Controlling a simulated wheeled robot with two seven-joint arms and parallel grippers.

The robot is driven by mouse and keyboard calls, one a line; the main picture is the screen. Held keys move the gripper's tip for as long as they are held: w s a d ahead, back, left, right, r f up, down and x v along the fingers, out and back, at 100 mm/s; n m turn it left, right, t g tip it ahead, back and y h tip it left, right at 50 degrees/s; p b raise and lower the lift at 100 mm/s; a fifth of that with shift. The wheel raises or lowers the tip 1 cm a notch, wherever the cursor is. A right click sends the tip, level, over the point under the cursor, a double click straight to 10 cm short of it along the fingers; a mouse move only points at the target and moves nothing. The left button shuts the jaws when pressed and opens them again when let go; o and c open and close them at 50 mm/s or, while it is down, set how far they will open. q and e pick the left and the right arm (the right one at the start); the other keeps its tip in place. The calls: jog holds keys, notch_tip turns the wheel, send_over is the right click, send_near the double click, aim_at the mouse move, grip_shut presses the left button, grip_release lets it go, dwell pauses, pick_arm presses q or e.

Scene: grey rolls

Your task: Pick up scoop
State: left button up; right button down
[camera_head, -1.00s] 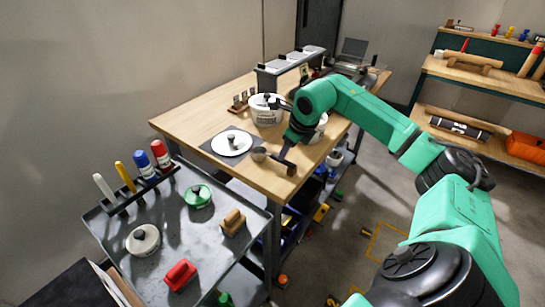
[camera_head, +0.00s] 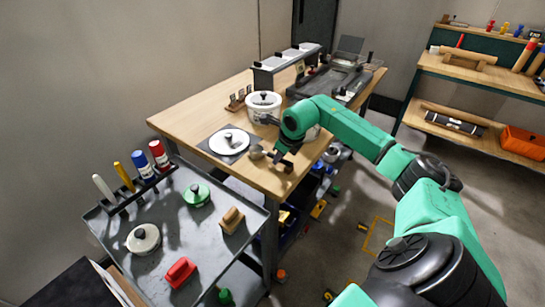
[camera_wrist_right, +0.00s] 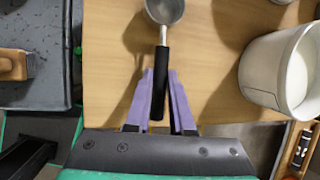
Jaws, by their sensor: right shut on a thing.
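The scoop has a round metal bowl (camera_head: 256,152) and a black handle, and is at the front corner of the wooden table (camera_head: 188,120) in the head view. In the right wrist view the bowl (camera_wrist_right: 165,11) is at the top and the black handle (camera_wrist_right: 161,62) runs down between purple fingers. My right gripper (camera_wrist_right: 160,92) is shut on the scoop's handle; it also shows in the head view (camera_head: 281,157), partly hidden by my wrist. I cannot tell whether the scoop touches the tabletop. My left gripper is not in view.
A white pot (camera_head: 263,106) stands behind the scoop. A white lid (camera_head: 229,140) lies on a dark mat beside it. A white container (camera_wrist_right: 283,70) is close to the gripper's right. A grey cart (camera_head: 180,245) with lids, a brush and markers stands at the front left.

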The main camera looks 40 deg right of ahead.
jog(key=shift+r, duration=0.1)
notch_tip(320, 180, up, 20)
jog(key=p, duration=0.1)
dwell(0.4)
